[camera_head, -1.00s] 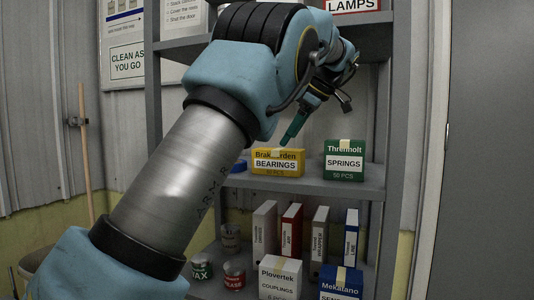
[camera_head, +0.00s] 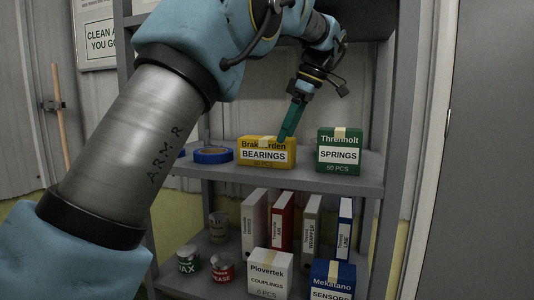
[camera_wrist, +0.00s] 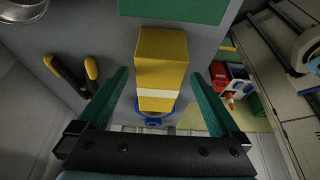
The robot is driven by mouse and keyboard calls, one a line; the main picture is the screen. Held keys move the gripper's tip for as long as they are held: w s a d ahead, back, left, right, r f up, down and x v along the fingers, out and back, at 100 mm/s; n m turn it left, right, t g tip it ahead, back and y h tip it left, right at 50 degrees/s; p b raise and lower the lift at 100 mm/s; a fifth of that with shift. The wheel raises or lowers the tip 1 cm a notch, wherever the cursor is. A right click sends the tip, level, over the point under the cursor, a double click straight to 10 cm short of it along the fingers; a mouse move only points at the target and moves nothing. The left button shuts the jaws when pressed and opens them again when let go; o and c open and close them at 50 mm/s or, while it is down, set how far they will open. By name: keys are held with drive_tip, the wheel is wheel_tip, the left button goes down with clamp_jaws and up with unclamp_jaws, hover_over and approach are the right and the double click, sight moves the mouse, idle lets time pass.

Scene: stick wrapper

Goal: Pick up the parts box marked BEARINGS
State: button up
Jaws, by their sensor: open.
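The yellow box marked BEARINGS (camera_head: 251,157) stands upright on the middle shelf, left of the green SPRINGS box (camera_head: 339,141). My gripper (camera_head: 283,138) comes down from the upper right, and its green finger overlaps the box's top edge. In the wrist view, my gripper (camera_wrist: 159,74) is open, with one green finger on each side of the yellow box (camera_wrist: 162,62). Gaps show on both sides, and nothing is held. I cannot tell how far down beside the box the fingertips reach. A pale strip crosses the box.
A blue tape roll (camera_head: 213,155) lies left of the box. Pliers with yellow handles (camera_wrist: 72,78) lie on the shelf in the wrist view. Binders, cans (camera_head: 221,266), a COUPLINGS box (camera_head: 270,260) and a SENSORS box (camera_head: 332,281) stand below. Grey shelf posts flank the shelves.

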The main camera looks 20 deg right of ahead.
sight(268, 138)
drive_tip(key=w+a, duration=0.1)
drive_tip(key=a, duration=0.1)
drive_tip(key=w+a, duration=0.1)
drive_tip(key=w, duration=0.1)
drive_tip(key=shift+w+a, duration=0.2)
drive_tip(key=shift+a, duration=0.15)
drive_tip(key=shift+a+f+b, duration=0.1)
drive_tip(key=shift+f+b, duration=0.2)
drive_tip(key=shift+f, duration=0.55)
drive_tip(key=shift+w+a+f, duration=0.1)
drive_tip(key=shift+w+f, duration=0.1)
drive_tip(key=shift+f, duration=0.35)
drive_tip(key=shift+f, duration=0.25)
clamp_jaws()
